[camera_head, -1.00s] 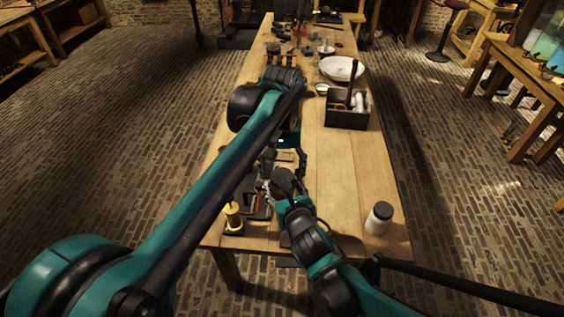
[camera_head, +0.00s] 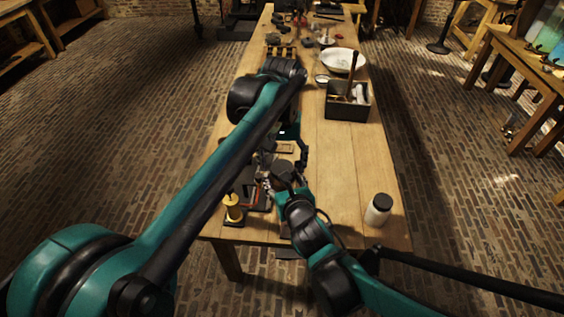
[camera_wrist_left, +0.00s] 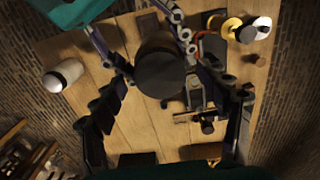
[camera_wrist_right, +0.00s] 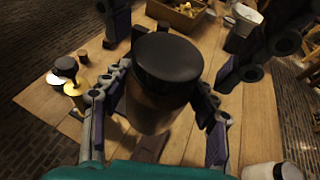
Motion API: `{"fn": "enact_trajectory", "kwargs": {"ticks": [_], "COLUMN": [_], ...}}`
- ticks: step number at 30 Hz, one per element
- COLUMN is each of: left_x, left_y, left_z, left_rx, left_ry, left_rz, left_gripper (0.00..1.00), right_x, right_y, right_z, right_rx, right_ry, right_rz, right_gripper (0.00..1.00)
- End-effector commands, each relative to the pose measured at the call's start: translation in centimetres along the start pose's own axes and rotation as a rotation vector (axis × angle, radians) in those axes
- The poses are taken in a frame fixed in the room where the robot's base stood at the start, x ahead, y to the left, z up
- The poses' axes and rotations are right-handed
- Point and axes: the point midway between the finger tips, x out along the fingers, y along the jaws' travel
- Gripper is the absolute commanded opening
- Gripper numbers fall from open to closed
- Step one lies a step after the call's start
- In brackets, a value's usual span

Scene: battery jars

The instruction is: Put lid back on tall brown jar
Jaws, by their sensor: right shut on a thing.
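The tall brown jar (camera_wrist_right: 150,110) is between the fingers of my right gripper (camera_wrist_right: 160,100), which is shut on its body in the right wrist view. Its black lid (camera_wrist_right: 168,58) sits on top and looks level; whether it is fully seated cannot be told. In the left wrist view the lid (camera_wrist_left: 160,74) is seen from above and hides most of the jar. My left gripper (camera_wrist_left: 170,85) is open, its fingers spread on either side of the lid and apart from it. In the head view the lid (camera_head: 283,170) is between both grippers, partly hidden by them.
A yellow spool (camera_head: 233,208) and dark tools lie near left. A dark box with brushes (camera_head: 347,106) and a white bowl (camera_head: 343,61) are further back. The table's right middle is clear.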

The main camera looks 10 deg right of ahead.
Motion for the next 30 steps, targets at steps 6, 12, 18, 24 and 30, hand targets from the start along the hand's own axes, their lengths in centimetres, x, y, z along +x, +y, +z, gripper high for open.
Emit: {"fn": "enact_trajectory", "kwargs": {"ticks": [6,12,18,24,30], "left_x": [-0.1,-1.8,-6.0,-9.8,-11.7], "left_y": [0.0,0.0,0.0,0.0,0.0], "left_z": [0.0,0.0,0.0,-0.1,-0.1], "left_rx": [0.0,0.0,0.0,0.0,0.0], "left_ry": [0.0,0.0,0.0,0.0,0.0], "left_rz": [0.0,0.0,0.0,0.0,0.0], "left_gripper": [0.75,0.75,0.75,0.75,0.75], "right_x": [0.0,0.0,0.0,0.0,0.0], "right_y": [0.0,0.0,0.0,0.0,0.0], "right_z": [0.0,0.0,0.0,0.0,0.0], "right_rx": [0.0,0.0,0.0,0.0,0.0], "right_ry": [0.0,0.0,0.0,0.0,0.0], "right_rz": [0.0,0.0,0.0,0.0,0.0], "right_gripper": [0.0,0.0,0.0,0.0,0.0]}}
